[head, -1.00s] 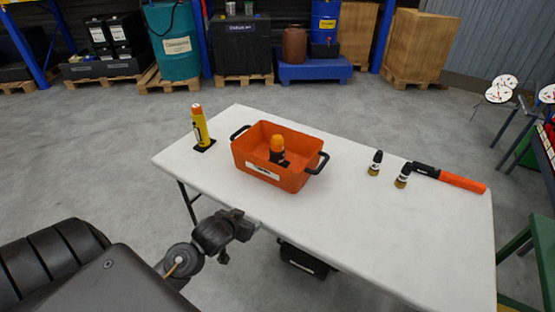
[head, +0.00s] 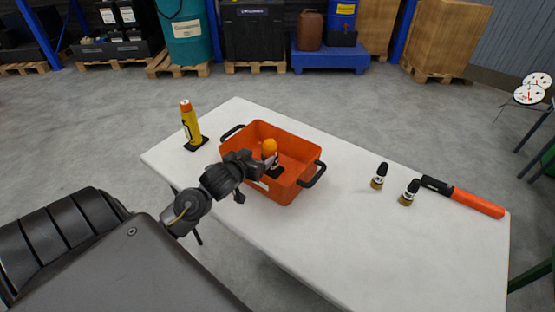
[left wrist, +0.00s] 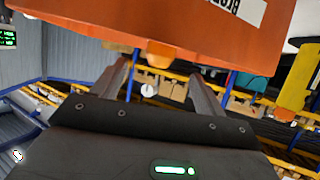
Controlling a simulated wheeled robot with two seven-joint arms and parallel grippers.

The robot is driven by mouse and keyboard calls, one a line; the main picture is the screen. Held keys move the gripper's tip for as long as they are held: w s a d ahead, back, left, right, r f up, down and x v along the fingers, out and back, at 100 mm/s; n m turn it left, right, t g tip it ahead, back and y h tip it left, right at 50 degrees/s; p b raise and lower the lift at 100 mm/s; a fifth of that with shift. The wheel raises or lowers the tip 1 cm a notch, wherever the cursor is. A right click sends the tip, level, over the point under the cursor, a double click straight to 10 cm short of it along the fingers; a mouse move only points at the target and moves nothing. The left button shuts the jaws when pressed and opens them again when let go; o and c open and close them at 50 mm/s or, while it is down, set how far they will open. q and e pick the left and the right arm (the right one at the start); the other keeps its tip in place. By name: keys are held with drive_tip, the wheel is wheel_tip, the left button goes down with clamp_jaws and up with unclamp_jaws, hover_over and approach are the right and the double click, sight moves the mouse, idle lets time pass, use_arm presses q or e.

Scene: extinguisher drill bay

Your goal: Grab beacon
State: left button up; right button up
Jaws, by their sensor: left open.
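The beacon (head: 270,148), with an orange dome and dark base, stands upright inside an orange bin (head: 299,144) on the table. My left gripper (head: 258,164) is open at the bin's near wall, in front of the beacon and partly covering its base. I cannot tell from the head view whether it touches the bin. In the left wrist view the scene is upside down: the bin wall (left wrist: 90,25) fills the top, an orange dome, apparently the beacon (left wrist: 158,52), shows past its rim, and the open jaws (left wrist: 158,82) are empty. My right gripper is not in view.
The white table (head: 330,245) also holds a yellow cylinder (head: 190,123) left of the bin. The bin has black end handles (head: 313,176). The front table area is clear.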

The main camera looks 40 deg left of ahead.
sight(266, 149)
use_arm(q)
drive_tip(key=x, duration=0.5)
drive_tip(key=shift+a+r, duration=0.1)
drive_tip(key=shift+a, duration=0.05)
drive_tip(key=shift+w, duration=0.25)
drive_tip(key=x, duration=0.5)
drive_tip(key=shift+p, duration=0.3)
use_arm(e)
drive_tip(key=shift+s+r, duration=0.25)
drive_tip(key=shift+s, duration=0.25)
use_arm(q)
drive_tip(key=shift+c, duration=0.4)
clamp_jaws()
